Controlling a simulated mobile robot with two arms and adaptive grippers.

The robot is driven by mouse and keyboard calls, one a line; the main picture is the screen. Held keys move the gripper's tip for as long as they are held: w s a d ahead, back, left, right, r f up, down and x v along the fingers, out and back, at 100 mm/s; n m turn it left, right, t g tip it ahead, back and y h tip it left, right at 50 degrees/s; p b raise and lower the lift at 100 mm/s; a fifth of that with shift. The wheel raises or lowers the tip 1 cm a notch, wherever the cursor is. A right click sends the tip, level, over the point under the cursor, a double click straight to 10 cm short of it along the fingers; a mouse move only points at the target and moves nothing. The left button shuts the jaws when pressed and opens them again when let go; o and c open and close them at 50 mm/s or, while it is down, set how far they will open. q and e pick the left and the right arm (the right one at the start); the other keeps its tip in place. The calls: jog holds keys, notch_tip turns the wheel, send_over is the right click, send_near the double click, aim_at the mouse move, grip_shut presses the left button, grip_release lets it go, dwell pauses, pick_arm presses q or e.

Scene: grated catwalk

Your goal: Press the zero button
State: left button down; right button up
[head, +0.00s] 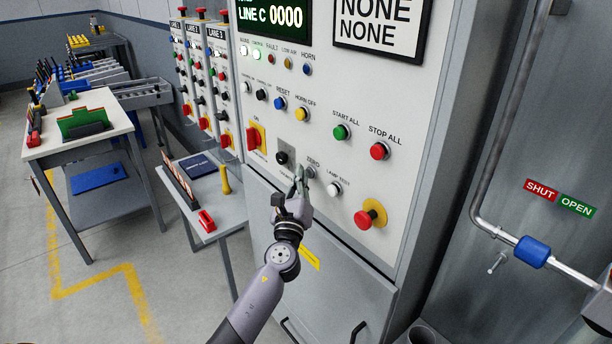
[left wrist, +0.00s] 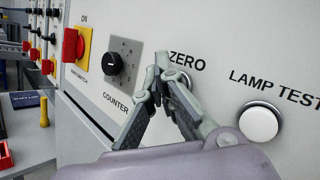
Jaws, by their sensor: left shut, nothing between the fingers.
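The grey ZERO button (head: 311,172) sits on the pale control panel (head: 400,100), under its label. In the left wrist view the ZERO button (left wrist: 187,79) is partly hidden behind my fingers. My left gripper (head: 301,171) is shut and empty, its fingertips at the left edge of the button. In the left wrist view the left gripper's tips (left wrist: 161,62) are just left of the button. I cannot tell whether they touch the panel or button. The counter display (head: 275,18) reads LINE C 0000. My right gripper is not in view.
Close by are the black counter knob (head: 282,158), the white lamp test button (head: 334,188) and a red mushroom button (head: 365,218) on yellow. A red main switch (head: 253,139) is further left. A small side table (head: 232,213) stands left of the cabinet.

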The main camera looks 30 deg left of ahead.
pick_arm(q)
jog(key=shift+w+d, duration=0.1)
jog(key=shift+w, duration=0.1)
jog(key=shift+s, duration=0.1)
dwell(0.4)
jog(key=shift+s+a, duration=0.25)
jog(key=shift+s, duration=0.3)
jog(key=shift+s+a, duration=0.2)
jog(key=shift+s, duration=0.3)
jog(key=s, duration=0.1)
jog(key=s+a, duration=0.1)
jog(key=s, duration=0.1)
jog(key=s+a+p, duration=0.1)
jog(key=shift+s, duration=0.3)
dwell(0.4)
